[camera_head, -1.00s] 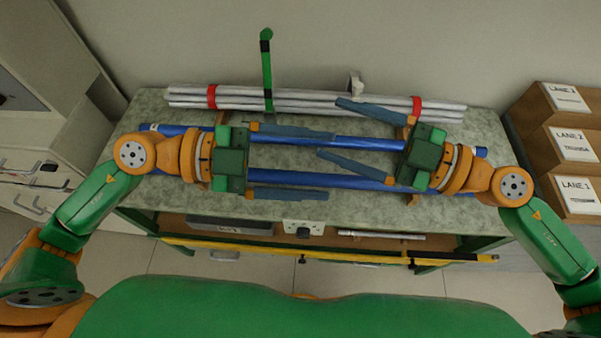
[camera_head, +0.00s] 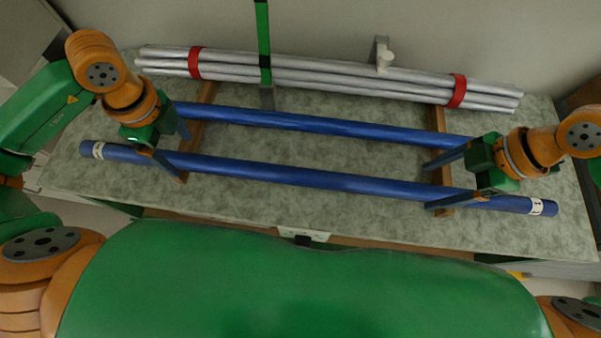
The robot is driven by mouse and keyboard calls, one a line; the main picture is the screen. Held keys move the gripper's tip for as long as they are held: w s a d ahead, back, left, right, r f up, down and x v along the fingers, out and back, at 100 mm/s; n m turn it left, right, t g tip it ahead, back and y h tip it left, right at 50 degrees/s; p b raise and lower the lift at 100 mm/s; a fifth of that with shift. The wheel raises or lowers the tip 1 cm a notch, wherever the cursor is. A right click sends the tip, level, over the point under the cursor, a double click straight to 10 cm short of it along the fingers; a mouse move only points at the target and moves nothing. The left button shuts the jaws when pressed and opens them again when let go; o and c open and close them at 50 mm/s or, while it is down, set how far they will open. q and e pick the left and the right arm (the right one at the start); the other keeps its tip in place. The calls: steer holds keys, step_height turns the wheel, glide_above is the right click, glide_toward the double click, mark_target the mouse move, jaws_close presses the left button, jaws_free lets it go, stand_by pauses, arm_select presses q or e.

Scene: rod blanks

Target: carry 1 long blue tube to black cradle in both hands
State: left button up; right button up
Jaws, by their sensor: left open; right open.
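Two long blue tubes lie roughly parallel across the table. The front blue tube (camera_head: 310,178) has white bands near both ends. The rear blue tube (camera_head: 310,123) has its ends hidden behind my grippers. My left gripper (camera_head: 185,158) is open near the front tube's left end, with its fingertips on either side of that tube in the picture. My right gripper (camera_head: 427,188) is open near its right end, also with a fingertip on each side. I cannot tell whether the fingers touch the tube. I cannot pick out a black cradle.
The tubes cross two wooden strips (camera_head: 436,119) on the mottled table (camera_head: 290,219). Behind them lies a bundle of grey rods (camera_head: 330,82) with red bands. A green upright (camera_head: 263,40) and a grey bracket (camera_head: 380,55) stand at the back.

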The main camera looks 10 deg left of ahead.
mark_target(187, 158)
arm_select(q)
steer(key=f, duration=0.4)
steer(key=shift+w+f, duration=0.15)
steer(key=shift+w, duration=0.15)
arm_select(e)
steer(key=x, duration=0.4)
steer(key=shift+w+f, duration=0.1)
steer(key=shift+w, duration=0.2)
arm_select(q)
steer(key=shift+s+f, duration=0.2)
steer(key=shift+f, duration=0.2)
arm_select(e)
steer(key=shift+s+a+f, duration=0.2)
steer(key=shift+a+f, duration=0.05)
steer(key=shift+f, duration=0.1)
arm_select(q)
steer(key=shift+w, duration=0.1)
arm_select(e)
steer(key=shift+w+f, duration=0.1)
arm_select(q)
steer(key=shift+f, duration=0.1)
jaws_close()
arm_select(e)
jaws_close()
